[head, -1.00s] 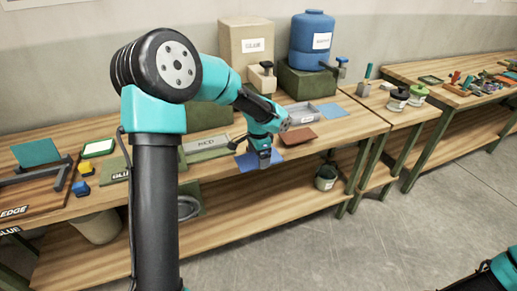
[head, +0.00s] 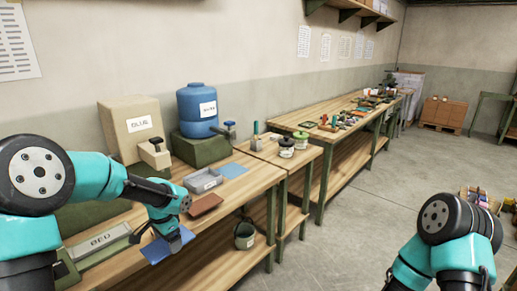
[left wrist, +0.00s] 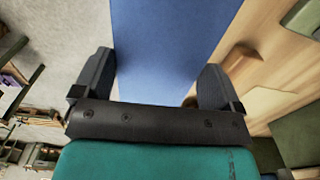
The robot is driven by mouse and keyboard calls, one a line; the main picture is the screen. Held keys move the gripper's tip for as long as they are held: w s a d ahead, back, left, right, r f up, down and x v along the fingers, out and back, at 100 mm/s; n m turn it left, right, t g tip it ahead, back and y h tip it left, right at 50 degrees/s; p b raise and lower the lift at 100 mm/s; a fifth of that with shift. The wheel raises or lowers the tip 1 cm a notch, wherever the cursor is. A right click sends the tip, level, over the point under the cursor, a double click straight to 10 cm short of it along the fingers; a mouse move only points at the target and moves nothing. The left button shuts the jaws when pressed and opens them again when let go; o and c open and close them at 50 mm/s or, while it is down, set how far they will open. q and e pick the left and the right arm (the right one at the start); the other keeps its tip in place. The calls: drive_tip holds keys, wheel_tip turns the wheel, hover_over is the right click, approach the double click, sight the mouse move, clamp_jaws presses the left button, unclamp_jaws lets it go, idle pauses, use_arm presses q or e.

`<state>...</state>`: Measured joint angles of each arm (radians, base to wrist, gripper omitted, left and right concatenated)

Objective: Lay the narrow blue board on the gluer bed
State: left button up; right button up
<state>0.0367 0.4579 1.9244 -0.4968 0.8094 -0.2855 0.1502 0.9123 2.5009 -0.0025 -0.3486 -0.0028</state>
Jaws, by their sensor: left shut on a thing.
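My left gripper (head: 166,222) is shut on the narrow blue board (head: 170,244), which it holds near the front edge of the bench. In the left wrist view the blue board (left wrist: 175,45) stretches away between the two fingers (left wrist: 158,78). The gluer bed (head: 98,246), a grey-green strip marked BED, lies left of the board on the bench, partly hidden by my left arm. I cannot tell the exact gap between board and bench. My right arm shows at the lower right, but its gripper is out of view.
A grey tray (head: 202,180), a red-brown board (head: 205,206) and another blue board (head: 233,170) lie to the right on the bench. The beige GLUE box (head: 133,122) and blue tank (head: 197,110) stand behind. A dark green pot (head: 245,235) sits on the lower shelf.

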use_arm(q)
drive_tip(key=w+d+f+n, duration=0.3)
drive_tip(key=d+f, duration=0.4)
drive_tip(key=f, duration=0.3)
drive_tip(key=w+d+f+n, duration=0.4)
drive_tip(key=w+d+f, duration=0.2)
drive_tip(key=f, duration=0.4)
drive_tip(key=shift+d+f, duration=0.2)
drive_tip(key=shift+d, duration=0.4)
drive_tip(key=s+f, duration=0.5)
drive_tip(key=f, duration=0.1)
drive_tip(key=shift+f, duration=0.25)
